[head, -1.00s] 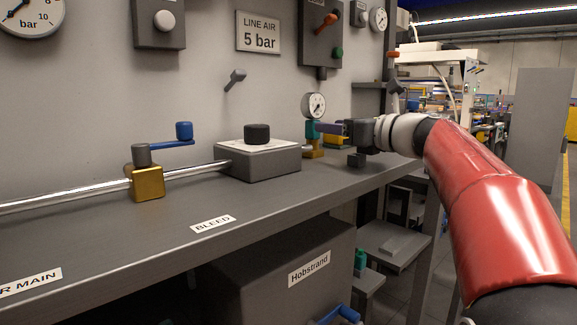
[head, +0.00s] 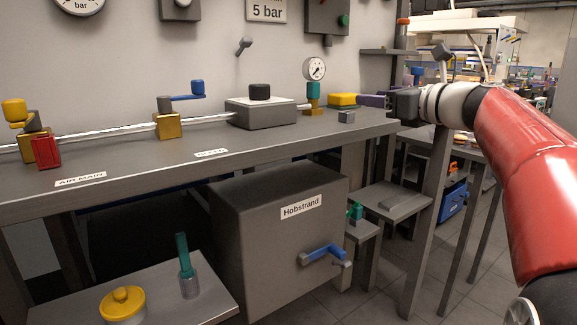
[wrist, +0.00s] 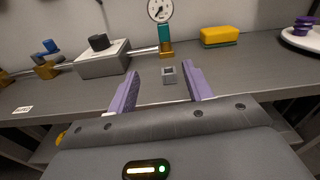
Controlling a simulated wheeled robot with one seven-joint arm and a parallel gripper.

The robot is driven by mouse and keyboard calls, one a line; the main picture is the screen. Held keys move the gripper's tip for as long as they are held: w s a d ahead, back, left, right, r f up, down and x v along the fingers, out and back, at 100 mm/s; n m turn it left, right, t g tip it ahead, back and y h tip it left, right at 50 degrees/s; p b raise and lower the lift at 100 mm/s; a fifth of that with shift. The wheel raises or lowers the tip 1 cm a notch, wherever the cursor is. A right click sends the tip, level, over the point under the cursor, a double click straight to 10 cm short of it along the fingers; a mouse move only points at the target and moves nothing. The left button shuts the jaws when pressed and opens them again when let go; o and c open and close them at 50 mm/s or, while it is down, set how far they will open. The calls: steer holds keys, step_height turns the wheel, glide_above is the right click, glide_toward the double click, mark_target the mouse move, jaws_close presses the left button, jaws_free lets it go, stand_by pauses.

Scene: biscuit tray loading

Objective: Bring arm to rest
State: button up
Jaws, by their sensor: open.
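My gripper (head: 372,100) is at the end of my red arm, at the right end of the grey bench (head: 120,190) in the head view. Its purple fingers also show in the wrist view (wrist: 160,82), spread apart with nothing held between them. A small grey hollow block (wrist: 169,75) lies on the bench, appearing between the fingers but beyond them in the wrist view. It also shows in the head view (head: 346,117), left of the gripper. My arm is extended from the right side of the head view.
Beside the block are a gauge on a brass and teal fitting (head: 314,90) and a yellow sponge (wrist: 219,36). A grey box with a black knob (head: 260,112) is farther left. A white plate (wrist: 301,42) is at right. The Hobstrand cabinet (head: 270,240) stands below.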

steer(key=s+a+f+n+g+h, duration=0.2)
steer(key=s+a+f+n+g, duration=0.15)
steer(key=s+f+n, duration=0.45)
steer(key=s+a+f+n+g+h, duration=0.25)
steer(key=s+a+f+n, duration=0.2)
steer(key=s+f, duration=0.35)
steer(key=s+d+f+n+g+h, duration=0.1)
steer(key=s+d+f+n+h, duration=0.1)
steer(key=s+f+n, duration=0.5)
steer(key=s+d+f+n+g+h, duration=0.1)
steer(key=s+d+f+n+h, duration=0.2)
steer(key=s+f+n, duration=0.5)
step_height(320, 180, down, 3)
steer(key=shift+s+f+g+h+p, duration=0.1)
steer(key=shift+s+g+h+p, duration=0.2)
steer(key=shift+s+h+p, duration=0.25)
steer(key=shift+n, duration=0.25)
